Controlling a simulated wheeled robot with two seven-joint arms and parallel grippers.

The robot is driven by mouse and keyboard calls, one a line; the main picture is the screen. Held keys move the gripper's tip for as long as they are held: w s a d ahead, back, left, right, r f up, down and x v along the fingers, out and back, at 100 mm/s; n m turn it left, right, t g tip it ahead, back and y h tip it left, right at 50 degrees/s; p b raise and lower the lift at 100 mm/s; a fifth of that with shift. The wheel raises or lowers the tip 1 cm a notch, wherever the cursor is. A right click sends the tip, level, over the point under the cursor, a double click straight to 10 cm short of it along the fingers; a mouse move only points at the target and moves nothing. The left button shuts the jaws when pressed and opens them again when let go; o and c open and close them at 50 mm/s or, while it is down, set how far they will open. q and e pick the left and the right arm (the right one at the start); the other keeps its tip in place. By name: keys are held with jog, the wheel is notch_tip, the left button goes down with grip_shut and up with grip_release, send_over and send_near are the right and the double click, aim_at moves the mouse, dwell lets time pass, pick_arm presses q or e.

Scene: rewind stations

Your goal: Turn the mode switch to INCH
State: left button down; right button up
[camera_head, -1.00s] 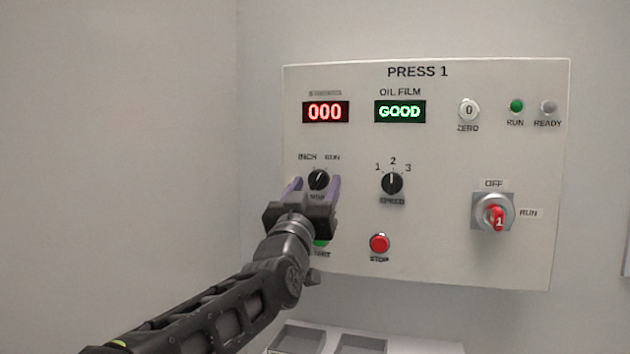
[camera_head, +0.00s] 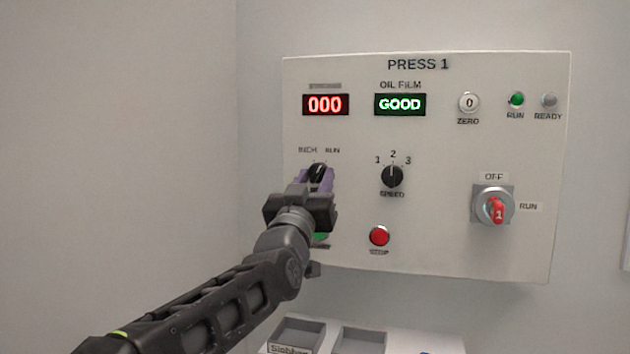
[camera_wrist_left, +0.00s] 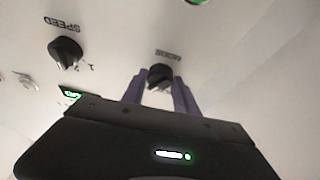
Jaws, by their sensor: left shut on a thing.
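The mode switch (camera_head: 319,168) is a black knob on the left of the PRESS 1 panel, below the labels INCH (camera_head: 307,150) and RUN (camera_head: 332,150). The visible part of the knob leans up and right, toward RUN. My left gripper (camera_head: 316,179) has its purple fingers shut on the knob from both sides, which hides its lower part and the label under it. In the left wrist view the knob (camera_wrist_left: 160,73) sits between the finger ends. My right gripper is not in view.
The speed knob (camera_head: 392,176) stands to the right, pointing near 2. Below are the red stop button (camera_head: 379,236) and a green button (camera_head: 321,237) partly behind my gripper. A red-handled rotary switch (camera_head: 495,209) is at the right. Grey trays (camera_head: 299,334) lie under the panel.

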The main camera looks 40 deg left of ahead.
pick_arm(q)
jog(key=shift+n, duration=0.4)
jog(key=shift+w+d+r+n+g+y+p, duration=0.1)
jog(key=shift+n+g+y+p, duration=0.15)
jog(key=shift+n+y+p, duration=0.4)
jog(key=shift+d+n+g+y+p, duration=0.1)
jog(key=shift+n+g+y, duration=0.15)
jog(key=shift+n, duration=0.7)
jog(key=n+g+y+p, duration=0.1)
jog(key=n, duration=0.2)
jog(key=n+g+y+p, duration=0.1)
jog(key=n, duration=0.2)
jog(key=shift+d+r+p, duration=0.15)
jog(key=shift+p, duration=0.2)
jog(key=n+g+p, duration=0.2)
jog(key=n, duration=0.2)
jog(key=shift+w+y, duration=0.1)
jog(key=shift+y, duration=0.3)
jog(key=shift+n+g+p, duration=0.3)
jog(key=shift+n, duration=0.7)
jog(key=c, duration=0.9)
grip_release()
jog(key=shift+c, duration=0.2)
